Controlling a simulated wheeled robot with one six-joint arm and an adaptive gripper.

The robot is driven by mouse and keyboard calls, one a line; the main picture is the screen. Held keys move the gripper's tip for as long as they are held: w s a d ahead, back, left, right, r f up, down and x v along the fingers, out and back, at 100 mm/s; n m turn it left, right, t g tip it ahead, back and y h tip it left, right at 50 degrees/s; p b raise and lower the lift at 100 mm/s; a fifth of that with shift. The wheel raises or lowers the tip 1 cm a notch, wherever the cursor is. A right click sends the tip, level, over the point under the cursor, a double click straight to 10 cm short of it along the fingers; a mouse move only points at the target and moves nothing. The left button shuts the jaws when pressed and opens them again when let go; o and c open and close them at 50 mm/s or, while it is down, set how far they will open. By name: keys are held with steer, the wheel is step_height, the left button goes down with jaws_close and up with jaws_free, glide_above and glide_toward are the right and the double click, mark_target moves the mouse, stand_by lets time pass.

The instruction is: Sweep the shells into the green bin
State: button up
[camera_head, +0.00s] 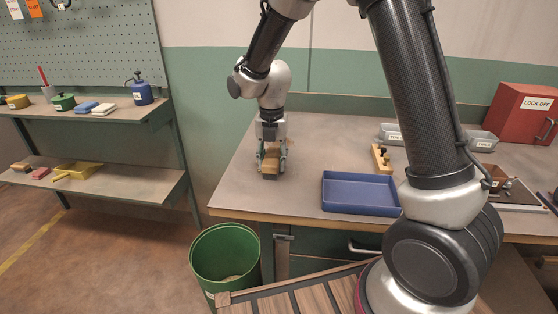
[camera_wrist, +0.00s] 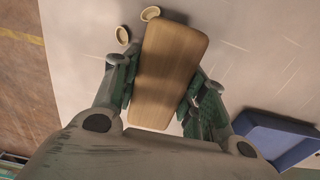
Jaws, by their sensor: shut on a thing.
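My gripper (camera_head: 271,160) is over the left part of the workbench, pointing down. It is shut on a wooden brush (camera_wrist: 170,70), a rounded wooden block gripped by its sides; in the head view the brush (camera_head: 271,163) is at or just above the bench top. In the wrist view one pale shell (camera_wrist: 150,13) lies at the brush's upper end and another shell (camera_wrist: 122,35) lies to its left. I cannot make the shells out clearly in the head view. The green bin (camera_head: 225,241) stands on the floor below the bench's left front corner, with some tan matter inside.
A blue tray (camera_head: 361,209) lies on the bench right of my gripper, also in the wrist view (camera_wrist: 275,140). A wooden piece with dark knobs (camera_head: 381,159), grey containers (camera_head: 391,134) and a red lock-off box (camera_head: 520,112) stand farther right. The bench top (camera_head: 318,140) around the brush is mostly clear.

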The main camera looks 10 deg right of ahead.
mark_target(231, 167)
steer(key=shift+w+a, duration=0.8)
steer(key=shift+a, duration=1.2)
steer(key=shift+w+a, duration=0.8)
steer(key=shift+a, duration=1.15)
steer(key=shift+w+a, duration=0.8)
steer(key=shift+a, duration=1.2)
step_height(231, 167, up, 7)
